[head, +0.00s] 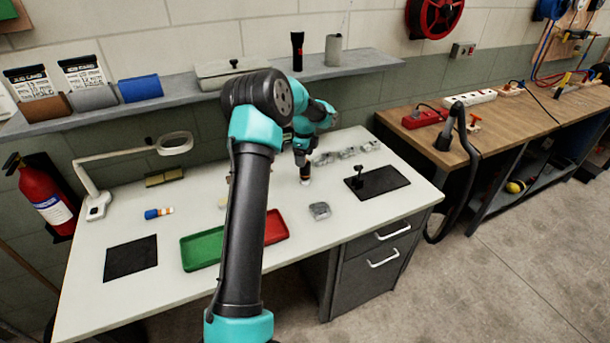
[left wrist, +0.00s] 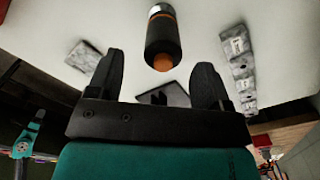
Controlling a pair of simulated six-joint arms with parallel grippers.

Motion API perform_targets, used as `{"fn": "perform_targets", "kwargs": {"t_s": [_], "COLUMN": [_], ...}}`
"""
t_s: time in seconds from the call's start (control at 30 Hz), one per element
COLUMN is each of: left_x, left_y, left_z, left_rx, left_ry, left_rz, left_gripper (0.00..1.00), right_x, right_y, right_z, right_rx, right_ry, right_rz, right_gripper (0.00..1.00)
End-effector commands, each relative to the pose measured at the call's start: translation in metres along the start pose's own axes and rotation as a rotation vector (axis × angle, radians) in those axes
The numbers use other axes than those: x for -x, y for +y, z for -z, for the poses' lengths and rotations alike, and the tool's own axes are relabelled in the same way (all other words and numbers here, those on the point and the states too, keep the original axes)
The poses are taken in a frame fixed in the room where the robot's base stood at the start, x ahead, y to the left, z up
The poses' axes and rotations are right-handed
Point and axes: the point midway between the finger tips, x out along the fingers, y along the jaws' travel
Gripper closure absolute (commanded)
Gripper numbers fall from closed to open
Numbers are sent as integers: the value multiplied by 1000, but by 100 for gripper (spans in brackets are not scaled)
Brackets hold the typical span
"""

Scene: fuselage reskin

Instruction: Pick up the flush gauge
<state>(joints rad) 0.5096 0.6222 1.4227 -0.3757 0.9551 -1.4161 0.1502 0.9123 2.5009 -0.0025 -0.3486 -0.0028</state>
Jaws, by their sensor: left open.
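A small dark cylinder with an orange band and a pale end, which I take to be the flush gauge, stands on the white workbench (head: 215,195) under my left gripper (head: 304,163). In the left wrist view, this dark cylinder (left wrist: 162,42) shows upright just beyond the gap between the fingertips. My left gripper (left wrist: 158,72) is open, with one finger on each side of that gap and nothing held. From the head view, the gripper and arm partly cover the cylinder's upper part. My right gripper is not in view.
Clear-grey blocks (head: 320,210) lie nearby, with more behind. A black mat (head: 395,182) holds a dark upright tool. A shelf (head: 350,66) runs behind.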

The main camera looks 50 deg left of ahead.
Motion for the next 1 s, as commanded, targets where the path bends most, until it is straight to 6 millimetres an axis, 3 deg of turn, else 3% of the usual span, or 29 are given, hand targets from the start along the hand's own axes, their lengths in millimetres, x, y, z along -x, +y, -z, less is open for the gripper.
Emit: {"fn": "perform_targets", "kwargs": {"t_s": [0.17,0.5,1.0], "left_x": [-9,-49,-52], "left_y": [-1,-4,-4], "left_z": [1,2,2], "left_rx": [0,0,0], "left_ry": [0,1,1], "left_rz": [-1,0,1], "left_gripper": [27,27,27], "right_x": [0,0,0], "right_y": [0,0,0], "right_z": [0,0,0], "right_rx": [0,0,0], "right_ry": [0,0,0], "right_rz": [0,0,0], "right_gripper": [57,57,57]}}
